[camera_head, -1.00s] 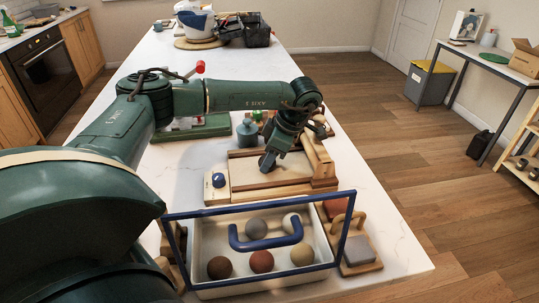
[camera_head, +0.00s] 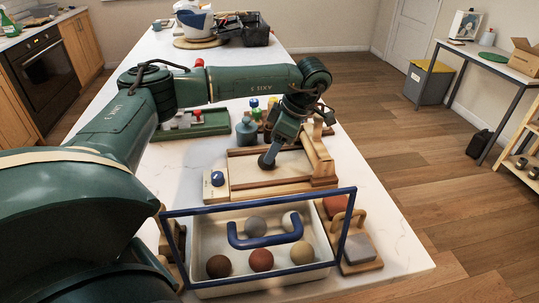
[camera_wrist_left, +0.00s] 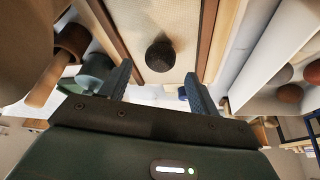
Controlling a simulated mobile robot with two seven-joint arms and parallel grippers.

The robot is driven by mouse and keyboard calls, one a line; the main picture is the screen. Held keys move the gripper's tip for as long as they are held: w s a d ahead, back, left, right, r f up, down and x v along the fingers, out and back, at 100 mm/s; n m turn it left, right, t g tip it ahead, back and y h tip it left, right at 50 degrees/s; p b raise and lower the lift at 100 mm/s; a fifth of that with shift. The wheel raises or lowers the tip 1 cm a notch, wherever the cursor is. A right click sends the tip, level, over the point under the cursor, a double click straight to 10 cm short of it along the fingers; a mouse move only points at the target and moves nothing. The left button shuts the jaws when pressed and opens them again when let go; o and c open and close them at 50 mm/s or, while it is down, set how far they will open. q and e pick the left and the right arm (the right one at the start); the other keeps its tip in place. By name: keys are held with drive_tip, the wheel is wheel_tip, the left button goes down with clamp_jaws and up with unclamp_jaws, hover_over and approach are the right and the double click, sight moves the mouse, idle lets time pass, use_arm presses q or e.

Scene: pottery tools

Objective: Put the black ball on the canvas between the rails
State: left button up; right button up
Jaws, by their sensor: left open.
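The black ball (camera_wrist_left: 160,55) rests on the pale canvas (camera_wrist_left: 150,20) in the left wrist view, between two wooden rails, apart from both. In the head view the ball (camera_head: 267,162) shows as a dark round shape on the canvas (camera_head: 248,171), low under my left gripper. My left gripper (camera_head: 277,148) is open above the board. In the left wrist view its two fingers (camera_wrist_left: 159,88) stand wide apart on either side of the ball's line, with clear space to the ball. My right gripper is not in view.
A white tray (camera_head: 205,222) with a blue handle (camera_head: 266,240) holds several balls in front of the board. A wooden float with a grey pad (camera_head: 359,248) lies to its right. A grey-blue weight (camera_head: 246,131) and green tray (camera_head: 190,129) stand behind. The counter right of the board is clear.

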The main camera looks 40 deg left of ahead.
use_arm(q)
drive_tip(key=v, duration=0.8)
idle(0.4)
